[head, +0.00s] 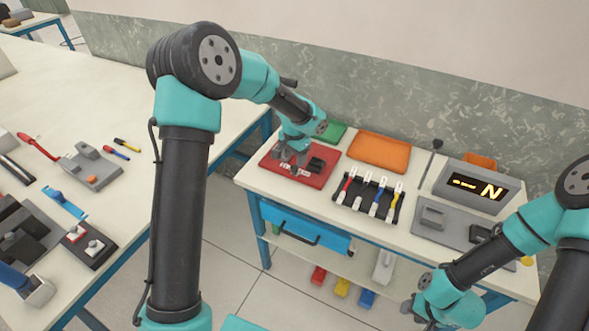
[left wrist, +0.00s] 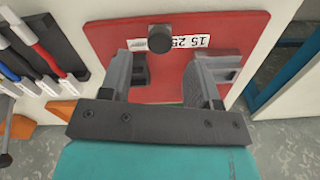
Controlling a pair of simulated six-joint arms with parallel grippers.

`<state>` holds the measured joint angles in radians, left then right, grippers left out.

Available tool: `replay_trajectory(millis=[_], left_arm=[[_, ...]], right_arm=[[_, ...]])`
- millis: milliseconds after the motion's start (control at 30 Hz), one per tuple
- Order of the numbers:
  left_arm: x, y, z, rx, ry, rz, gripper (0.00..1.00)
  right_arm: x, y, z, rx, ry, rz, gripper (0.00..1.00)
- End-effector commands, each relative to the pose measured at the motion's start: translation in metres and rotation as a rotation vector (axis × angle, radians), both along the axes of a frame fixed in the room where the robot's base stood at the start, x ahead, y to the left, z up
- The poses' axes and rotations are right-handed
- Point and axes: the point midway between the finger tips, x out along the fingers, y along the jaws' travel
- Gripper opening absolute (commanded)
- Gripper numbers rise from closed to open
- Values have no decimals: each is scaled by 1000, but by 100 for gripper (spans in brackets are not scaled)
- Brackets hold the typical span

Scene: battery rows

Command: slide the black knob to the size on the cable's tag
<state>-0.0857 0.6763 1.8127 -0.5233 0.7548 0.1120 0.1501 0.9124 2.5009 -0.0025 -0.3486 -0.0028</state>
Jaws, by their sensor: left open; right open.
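A red board (head: 318,181) lies on the right-hand table, with a white number strip (left wrist: 190,41) that shows upside down; "15" and "25" can be read. The round black knob (left wrist: 159,39) stands over the strip and covers part of it. My left gripper (head: 288,160) is low over the board, open, its fingers (left wrist: 165,72) on either side of the knob's line and no grip on it. Several cables with white tags (head: 372,207) lie in a black rack (head: 345,203); the tags are too small to read. My right gripper (head: 418,308) is open and empty, in front of the table.
An orange mat (head: 380,152) and a green pad (head: 333,131) lie behind the board. A grey display (head: 476,187) showing "N" stands right, behind a grey fixture plate (head: 430,218). A blue drawer (head: 300,228) is below. The left-hand table (head: 80,110) holds tools and grey blocks.

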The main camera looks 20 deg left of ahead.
Motion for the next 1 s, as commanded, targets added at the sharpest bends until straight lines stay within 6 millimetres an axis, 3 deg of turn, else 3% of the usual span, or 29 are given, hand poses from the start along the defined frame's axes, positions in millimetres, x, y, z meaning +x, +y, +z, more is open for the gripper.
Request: replay_trajectory(millis=[433,800,1000], left_arm=[[0,0,-58,0,2,0,56],[0,0,-63,-1,0,0,56],[0,0,-62,-1,0,0,37]], right_arm=[[0,0,0,0,0,0,43],[0,0,0,0,0,0,43],[0,0,0,0,0,0,43]])
